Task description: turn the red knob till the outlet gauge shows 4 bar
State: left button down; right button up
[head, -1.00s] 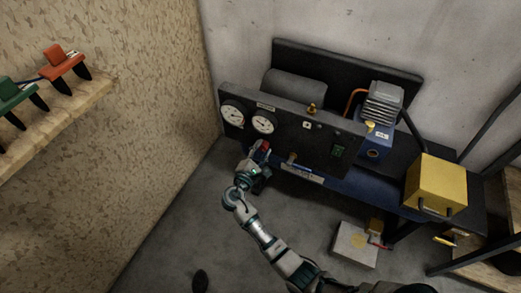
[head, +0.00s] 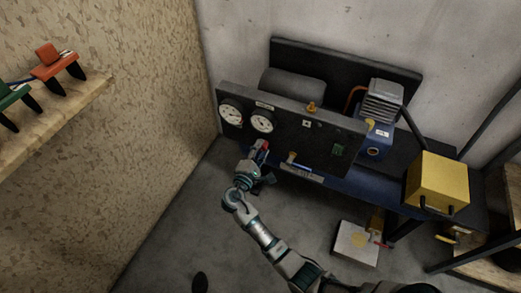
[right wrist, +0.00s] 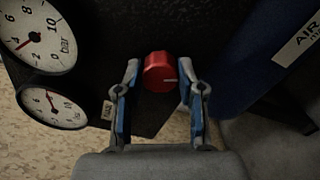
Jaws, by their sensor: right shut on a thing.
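The red knob (right wrist: 158,72) is on the front of the dark panel. It has a white mark pointing right in the right wrist view. My right gripper (right wrist: 160,88) is shut on the knob, one finger on each side; in the head view the gripper (head: 261,153) is below the gauges. Two white gauges, a left one (head: 231,115) and a right one (head: 262,121), sit on the panel. They also show in the right wrist view, a larger one (right wrist: 45,28) and a smaller one (right wrist: 62,112). Their labels and exact readings are unclear. My left gripper is out of view.
The dark panel (head: 295,128) fronts a blue bench with a tank (head: 292,86) behind. A blue-handled valve (head: 297,163) sits right of my gripper. A yellow box (head: 437,180) stands at the right, a pale box (head: 356,243) on the floor. A shelf (head: 60,120) is at the left.

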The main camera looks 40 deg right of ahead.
jog(key=shift+a+f, duration=0.15)
jog(key=shift+f, duration=0.4)
jog(key=o, duration=1.1)
jog(key=shift+o, duration=0.2)
jog(key=shift+r, duration=0.2)
jog(key=shift+r, duration=0.1)
jog(key=v, duration=1.2)
